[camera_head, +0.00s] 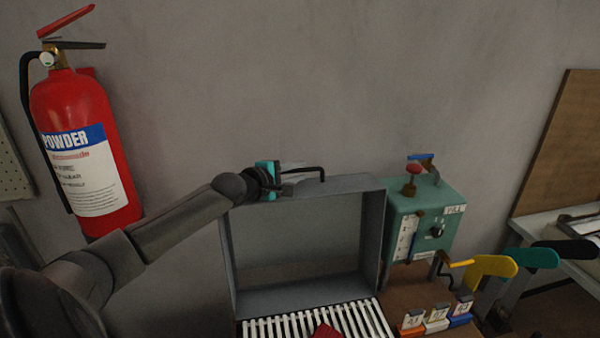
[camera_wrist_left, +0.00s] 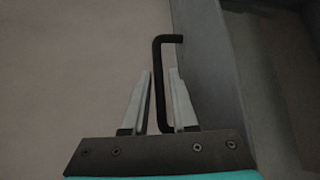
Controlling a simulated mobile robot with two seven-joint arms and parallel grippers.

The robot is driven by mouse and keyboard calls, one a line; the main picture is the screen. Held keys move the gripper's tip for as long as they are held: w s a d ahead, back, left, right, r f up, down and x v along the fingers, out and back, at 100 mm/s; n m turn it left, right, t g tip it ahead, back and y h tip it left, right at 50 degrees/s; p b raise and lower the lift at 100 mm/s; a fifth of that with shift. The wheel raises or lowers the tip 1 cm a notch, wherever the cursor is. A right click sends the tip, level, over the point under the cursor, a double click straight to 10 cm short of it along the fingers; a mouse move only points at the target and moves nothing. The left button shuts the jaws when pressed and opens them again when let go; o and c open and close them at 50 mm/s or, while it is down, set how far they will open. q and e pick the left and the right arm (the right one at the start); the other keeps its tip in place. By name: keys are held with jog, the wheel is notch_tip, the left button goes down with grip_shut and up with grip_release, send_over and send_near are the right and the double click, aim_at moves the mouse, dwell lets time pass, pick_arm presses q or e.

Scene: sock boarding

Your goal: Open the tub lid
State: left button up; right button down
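The tub lid (camera_head: 373,235) is a grey, shallow box shape, standing raised and upright behind a slatted white rack. Its black handle (camera_head: 312,169) is on the top edge; it also shows in the left wrist view (camera_wrist_left: 158,85). My left gripper (camera_head: 296,180) is at the lid's top edge, beside the handle. In the left wrist view its two fingers (camera_wrist_left: 158,103) are apart, with the handle's bar between them and a gap at the left finger. Whether the right finger touches the bar is unclear. My right gripper is not in view.
The white slatted rack (camera_head: 310,322) has a red piece (camera_head: 326,331) on it. A green control box (camera_head: 425,215) stands right of the lid. Yellow, teal and black boards (camera_head: 490,266) are at the right. A red fire extinguisher (camera_head: 95,150) hangs left, near my left arm.

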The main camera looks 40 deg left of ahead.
pick_arm(q)
jog(key=shift+w+f, duration=0.15)
jog(key=shift+w, duration=0.55)
jog(key=shift+c, duration=0.3)
grip_shut()
dwell(0.9)
